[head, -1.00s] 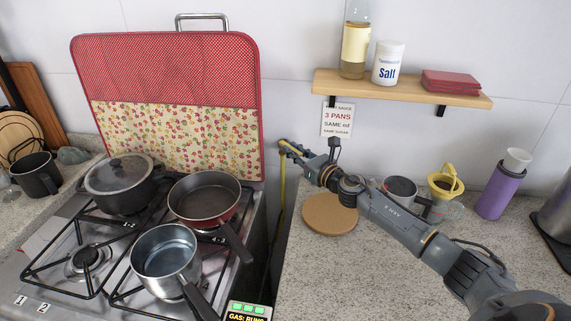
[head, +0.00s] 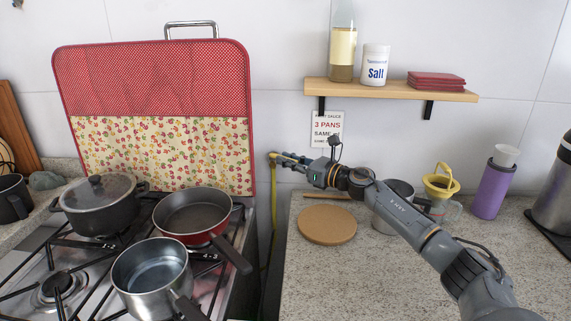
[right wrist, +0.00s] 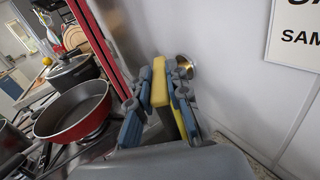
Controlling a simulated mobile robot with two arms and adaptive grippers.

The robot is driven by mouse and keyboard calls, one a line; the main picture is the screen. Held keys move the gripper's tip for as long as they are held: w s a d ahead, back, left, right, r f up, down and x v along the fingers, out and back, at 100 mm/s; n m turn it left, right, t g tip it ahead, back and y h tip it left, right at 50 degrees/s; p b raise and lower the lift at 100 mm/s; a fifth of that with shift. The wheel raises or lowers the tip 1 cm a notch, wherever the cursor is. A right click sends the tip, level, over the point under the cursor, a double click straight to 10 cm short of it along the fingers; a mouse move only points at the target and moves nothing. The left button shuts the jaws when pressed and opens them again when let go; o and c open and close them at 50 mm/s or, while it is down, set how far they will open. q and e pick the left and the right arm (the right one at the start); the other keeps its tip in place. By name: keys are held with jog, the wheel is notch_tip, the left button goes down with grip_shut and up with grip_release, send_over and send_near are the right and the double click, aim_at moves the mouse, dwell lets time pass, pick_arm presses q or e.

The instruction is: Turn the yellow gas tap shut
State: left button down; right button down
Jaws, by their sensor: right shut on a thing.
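The yellow gas tap (right wrist: 160,82) shows in the right wrist view between the fingers of my right gripper (right wrist: 158,108), against the white wall. A round brass fitting (right wrist: 187,65) on the wall is just behind it. In the head view my right gripper (head: 284,159) reaches the wall right of the red splash guard, and only a bit of yellow shows at its tips. The fingers are shut on the tap, and they hide part of it. A yellow hose (head: 273,195) hangs below it. My left gripper is not in view.
The stove at left holds a lidded pot (head: 98,207), a red frying pan (head: 192,212) and a steel saucepan (head: 150,268). The red splash guard (head: 150,80) stands behind. A cork mat (head: 327,225) and purple bottle (head: 494,185) are on the counter; a shelf (head: 390,90) is above.

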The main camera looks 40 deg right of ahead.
jog(key=c, duration=1.3)
grip_release()
jog(key=shift+r, duration=0.1)
notch_tip(320, 180, up, 10)
jog(key=shift+f, duration=0.1)
